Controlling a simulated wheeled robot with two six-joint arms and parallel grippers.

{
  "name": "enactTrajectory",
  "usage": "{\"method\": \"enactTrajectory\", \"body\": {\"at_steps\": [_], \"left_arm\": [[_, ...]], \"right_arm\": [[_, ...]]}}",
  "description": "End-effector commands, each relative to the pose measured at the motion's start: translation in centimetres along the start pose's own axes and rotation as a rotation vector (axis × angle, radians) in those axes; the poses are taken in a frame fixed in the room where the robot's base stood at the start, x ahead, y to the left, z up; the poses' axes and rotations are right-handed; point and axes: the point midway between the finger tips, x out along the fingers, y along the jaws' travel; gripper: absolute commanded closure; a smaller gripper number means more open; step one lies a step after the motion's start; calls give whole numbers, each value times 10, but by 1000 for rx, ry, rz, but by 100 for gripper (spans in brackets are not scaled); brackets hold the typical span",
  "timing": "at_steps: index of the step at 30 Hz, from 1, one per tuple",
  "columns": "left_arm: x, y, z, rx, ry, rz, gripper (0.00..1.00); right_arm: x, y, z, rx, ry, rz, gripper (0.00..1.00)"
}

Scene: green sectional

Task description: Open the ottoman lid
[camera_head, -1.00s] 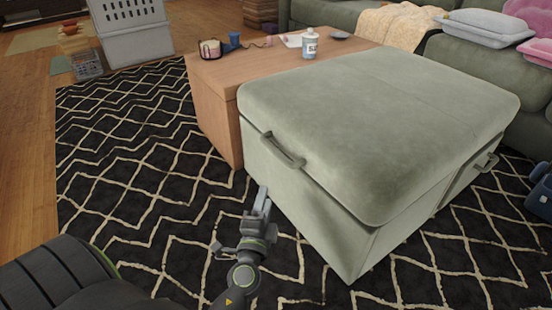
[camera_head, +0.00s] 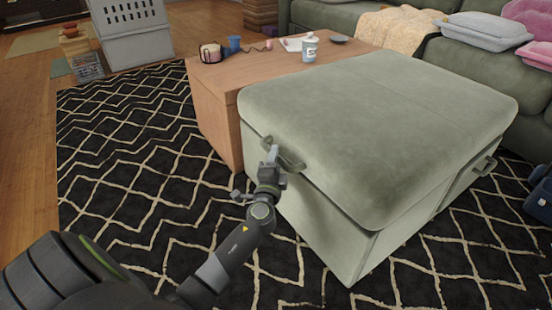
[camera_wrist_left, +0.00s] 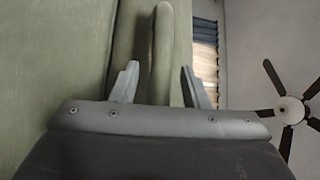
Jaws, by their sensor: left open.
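The green ottoman (camera_head: 335,205) stands on the rug with its padded lid (camera_head: 380,125) down. A green handle (camera_head: 292,160) sticks out from the lid's near left side. My left gripper (camera_head: 271,155) is at this handle, in front of the ottoman's side. In the left wrist view the handle (camera_wrist_left: 161,55) lies between the two open fingers of the left gripper (camera_wrist_left: 158,84), with a gap to each finger. The ottoman's side (camera_wrist_left: 60,60) fills the left of that view. My right gripper is not in view.
A wooden table (camera_head: 215,105) with a bottle (camera_head: 309,47), a blue cup (camera_head: 234,42) and a basket (camera_head: 210,51) adjoins the ottoman's far left. A green sofa (camera_head: 470,80) stands behind. The patterned rug (camera_head: 130,150) is clear at left.

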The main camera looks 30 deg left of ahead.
Motion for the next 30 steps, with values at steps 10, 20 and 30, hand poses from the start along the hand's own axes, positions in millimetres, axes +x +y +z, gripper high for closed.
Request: {"method": "enactTrajectory", "body": {"at_steps": [10,20,30], "left_arm": [[9,0,0,0,-1,0,59],[9,0,0,0,0,0,91],[9,0,0,0,0,1,100]], "right_arm": [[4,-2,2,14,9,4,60],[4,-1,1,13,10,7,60],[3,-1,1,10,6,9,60]]}}
